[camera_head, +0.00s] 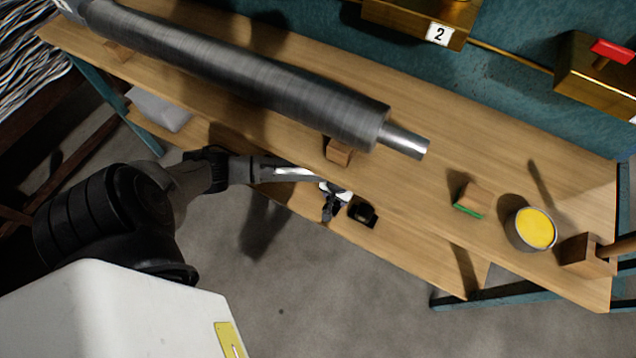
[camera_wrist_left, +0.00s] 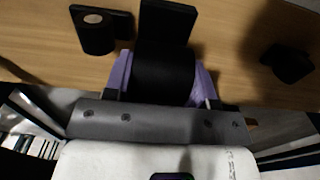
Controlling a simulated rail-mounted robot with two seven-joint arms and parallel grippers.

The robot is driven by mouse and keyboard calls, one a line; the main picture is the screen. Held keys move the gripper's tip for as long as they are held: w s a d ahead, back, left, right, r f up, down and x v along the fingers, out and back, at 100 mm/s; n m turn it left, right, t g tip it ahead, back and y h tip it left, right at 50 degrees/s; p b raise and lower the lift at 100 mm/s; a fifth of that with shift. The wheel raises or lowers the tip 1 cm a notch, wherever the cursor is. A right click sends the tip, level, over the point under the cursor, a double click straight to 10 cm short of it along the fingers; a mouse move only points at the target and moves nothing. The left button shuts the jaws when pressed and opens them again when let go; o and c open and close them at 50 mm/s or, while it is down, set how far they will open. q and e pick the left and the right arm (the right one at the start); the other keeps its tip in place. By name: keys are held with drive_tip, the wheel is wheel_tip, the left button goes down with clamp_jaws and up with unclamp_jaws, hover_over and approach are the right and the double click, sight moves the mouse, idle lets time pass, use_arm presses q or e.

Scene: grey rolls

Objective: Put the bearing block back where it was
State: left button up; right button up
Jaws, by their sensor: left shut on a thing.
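My left gripper (camera_head: 334,203) reaches low at the front edge of the workbench, over the wooden lower shelf. In the left wrist view its purple fingers (camera_wrist_left: 122,74) are shut on a black bearing block (camera_wrist_left: 164,72), one finger at each side. The block has an upright plate and a rounded body. Whether it touches the wood below is unclear. A second black block (camera_wrist_left: 96,34) with a round opening stands at upper left there, apart from the gripper. A dark block (camera_head: 362,213) shows just right of the gripper in the head view. My right gripper is not in view.
A long grey roll (camera_head: 250,80) lies along the bench on wooden chocks (camera_head: 339,152). A green-based wooden block (camera_head: 471,199), a yellow-filled tin (camera_head: 533,230) and a wooden mallet (camera_head: 588,256) are at right. Brass boxes (camera_head: 412,17) stand behind. Another dark object (camera_wrist_left: 289,63) is right in the wrist view.

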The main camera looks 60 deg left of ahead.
use_arm(q)
drive_tip(key=shift+s+a+f+b, duration=0.35)
drive_tip(key=shift+a+f+b, duration=0.7)
drive_tip(key=shift+a, duration=0.75)
drive_tip(key=shift+s+a+f+b, duration=0.4)
drive_tip(key=shift+a+f+b, duration=0.65)
drive_tip(key=shift+a, duration=0.7)
drive_tip(key=shift+s+a+f+b, duration=0.35)
drive_tip(key=shift+a+f+b, duration=0.7)
drive_tip(key=shift+a, duration=0.75)
wheel_tip(320, 180, down, 4)
drive_tip(key=b, duration=0.3)
drive_tip(key=shift+f, duration=0.1)
drive_tip(key=o, duration=1.3)
drive_tip(key=shift+f, duration=0.1)
drive_tip(key=shift+c, duration=0.2)
